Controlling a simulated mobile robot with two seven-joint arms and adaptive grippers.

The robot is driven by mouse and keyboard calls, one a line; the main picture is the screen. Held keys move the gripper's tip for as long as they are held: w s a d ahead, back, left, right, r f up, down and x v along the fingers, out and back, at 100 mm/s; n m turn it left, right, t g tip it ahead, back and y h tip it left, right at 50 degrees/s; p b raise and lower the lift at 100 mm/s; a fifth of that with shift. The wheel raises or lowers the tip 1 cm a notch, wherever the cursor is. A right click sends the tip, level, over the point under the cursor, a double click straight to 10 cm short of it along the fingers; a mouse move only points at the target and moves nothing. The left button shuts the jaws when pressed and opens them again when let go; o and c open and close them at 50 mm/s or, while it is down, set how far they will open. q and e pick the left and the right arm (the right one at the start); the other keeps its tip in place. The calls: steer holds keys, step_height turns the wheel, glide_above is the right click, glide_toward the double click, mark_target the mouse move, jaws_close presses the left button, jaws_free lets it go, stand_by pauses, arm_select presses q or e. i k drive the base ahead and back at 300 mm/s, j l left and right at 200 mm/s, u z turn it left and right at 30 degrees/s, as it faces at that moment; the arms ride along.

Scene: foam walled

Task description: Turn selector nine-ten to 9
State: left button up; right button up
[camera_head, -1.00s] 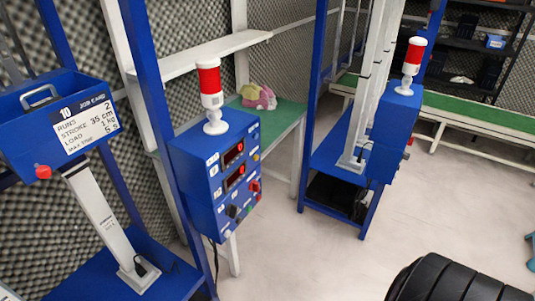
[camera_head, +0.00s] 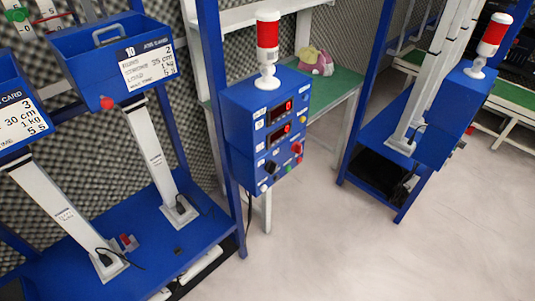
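A blue control box (camera_head: 243,137) hangs on a blue post in the middle of the view, with a red-and-white signal lamp (camera_head: 267,50) on top. Its front panel has two red-lit displays (camera_head: 281,109). Below them are a black knob (camera_head: 270,167), a red knob (camera_head: 297,148) and several small buttons. The panel labels are too small to read, so I cannot tell which control is selector nine-ten or where it points. Neither of my grippers is in view.
A blue tray with card 10 (camera_head: 148,60) stands left of the box, with another card (camera_head: 22,120) at the left edge. A second blue box (camera_head: 455,118) with a lamp is at the right. The pale floor (camera_head: 350,255) in front is clear.

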mark_target(271, 166)
steer(key=l+z, duration=0.1)
steer(key=l, duration=1.8)
steer(key=i+z, duration=0.05)
